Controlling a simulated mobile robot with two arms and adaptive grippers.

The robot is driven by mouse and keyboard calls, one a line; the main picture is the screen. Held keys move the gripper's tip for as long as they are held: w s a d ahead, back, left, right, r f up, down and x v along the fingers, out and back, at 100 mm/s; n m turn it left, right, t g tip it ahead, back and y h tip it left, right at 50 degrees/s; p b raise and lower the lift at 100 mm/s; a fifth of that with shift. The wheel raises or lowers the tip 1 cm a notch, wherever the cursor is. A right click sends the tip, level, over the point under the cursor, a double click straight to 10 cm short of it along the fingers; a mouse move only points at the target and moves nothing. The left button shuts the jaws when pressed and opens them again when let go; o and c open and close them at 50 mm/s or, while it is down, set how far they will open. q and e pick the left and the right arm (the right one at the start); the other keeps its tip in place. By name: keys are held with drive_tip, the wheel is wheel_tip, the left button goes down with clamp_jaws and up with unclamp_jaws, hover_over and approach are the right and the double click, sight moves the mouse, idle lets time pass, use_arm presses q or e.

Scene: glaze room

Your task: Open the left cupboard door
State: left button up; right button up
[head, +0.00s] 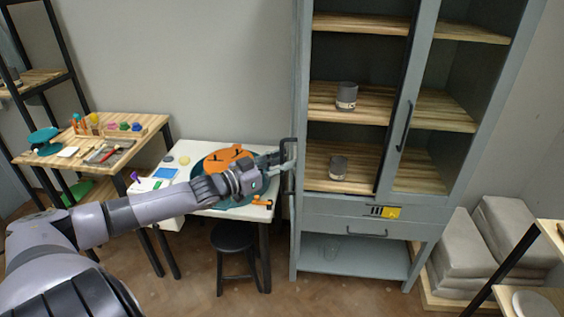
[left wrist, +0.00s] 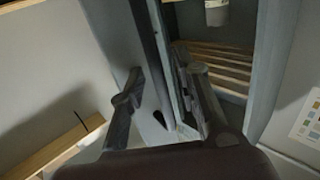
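The grey cupboard (head: 432,205) stands right of centre in the head view. Its left door (head: 298,100) is swung out and seen nearly edge-on, leaving the left compartment uncovered. The dark handle (head: 284,150) of that door is on its left side in this view. My left gripper (head: 280,161) is at the handle. In the left wrist view, the fingers of my left gripper (left wrist: 163,103) are spread apart beside the door's grey panel (left wrist: 118,40); I cannot tell whether they touch it. My right gripper is not in view.
Grey cups (head: 346,96) stand on the shelves. The right door with its handle (head: 405,127) is shut. A white table (head: 190,150) and a black stool (head: 233,237) stand left of the cupboard. Grey blocks (head: 468,250) lie at the right.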

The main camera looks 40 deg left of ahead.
use_arm(q)
drive_tip(key=v, duration=1.2)
idle(0.6)
idle(0.5)
